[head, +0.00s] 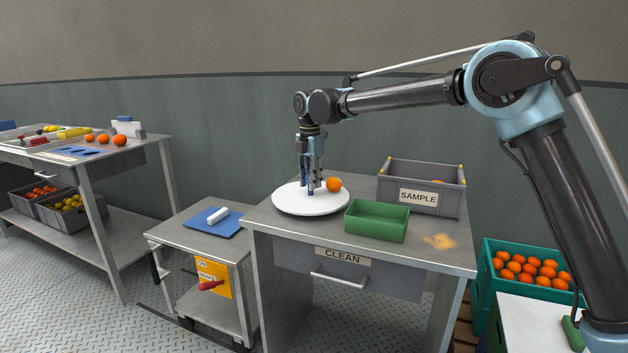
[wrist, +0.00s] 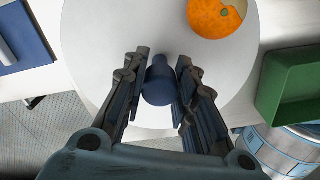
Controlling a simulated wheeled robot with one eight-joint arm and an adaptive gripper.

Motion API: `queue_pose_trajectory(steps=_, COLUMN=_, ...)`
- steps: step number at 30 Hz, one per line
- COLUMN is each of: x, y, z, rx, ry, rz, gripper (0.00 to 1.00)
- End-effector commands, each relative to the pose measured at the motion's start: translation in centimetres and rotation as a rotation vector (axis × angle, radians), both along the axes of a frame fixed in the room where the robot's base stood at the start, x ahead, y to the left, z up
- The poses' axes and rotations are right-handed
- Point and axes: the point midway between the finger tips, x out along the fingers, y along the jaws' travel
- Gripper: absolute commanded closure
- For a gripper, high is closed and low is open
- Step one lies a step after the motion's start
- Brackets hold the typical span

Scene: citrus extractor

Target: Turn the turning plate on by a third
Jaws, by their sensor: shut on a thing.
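The turning plate (head: 285,203) is a round white disc on the left part of the steel table. It also shows in the wrist view (wrist: 100,45). My gripper (head: 312,190) points down over the plate. In the wrist view, my gripper (wrist: 160,85) has its two fingers on either side of a dark blue upright peg (wrist: 158,82) on the plate and is shut on it. An orange (head: 334,184) sits on the plate just right of my gripper; in the wrist view the orange (wrist: 217,16) has a pale patch.
A green tray (head: 376,222) stands right of the plate, with the grey SAMPLE crate (head: 421,178) behind it. An orange smear (head: 438,241) lies on the tabletop. A trolley with a blue board (head: 214,222) stands left. A teal crate of oranges (head: 531,268) is at the right.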

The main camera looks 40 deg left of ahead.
Motion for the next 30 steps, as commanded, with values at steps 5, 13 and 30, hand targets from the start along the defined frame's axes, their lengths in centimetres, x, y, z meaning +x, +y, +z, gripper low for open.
queue_pose_trajectory(steps=5, x=-0.3, y=0.2, z=0.0, rx=0.004, ry=0.001, rz=0.003, gripper=1.00)
queue_pose_trajectory(steps=13, x=-0.4, y=0.2, z=0.0, rx=0.002, ry=0.003, rz=0.004, gripper=0.53)
queue_pose_trajectory(steps=30, x=-0.4, y=0.0, z=3.3, rx=0.000, ry=0.002, rz=0.003, gripper=0.53)
